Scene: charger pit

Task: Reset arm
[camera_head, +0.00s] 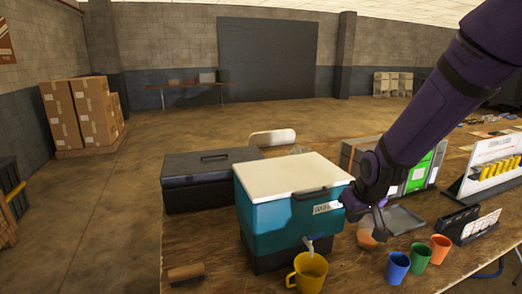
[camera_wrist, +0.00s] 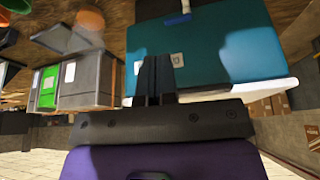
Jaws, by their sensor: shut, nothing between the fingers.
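My purple arm comes in from the upper right in the head view, and my gripper (camera_head: 380,222) is beside the right side of the teal cooler (camera_head: 285,212). In the wrist view my gripper (camera_wrist: 156,75) is shut and empty, with its dark fingers together. The cooler (camera_wrist: 225,50) is close by in that view and appears upside down. A yellow mug (camera_head: 308,274) stands under the cooler's spigot (camera_head: 309,245). I cannot tell whether the gripper touches the cooler.
Blue (camera_head: 397,268), green (camera_head: 417,257) and orange (camera_head: 440,249) cups stand right of the cooler. A black case (camera_head: 205,182) and a brush (camera_head: 187,273) lie left. Grey and green boxes (camera_head: 425,170) stand behind my arm.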

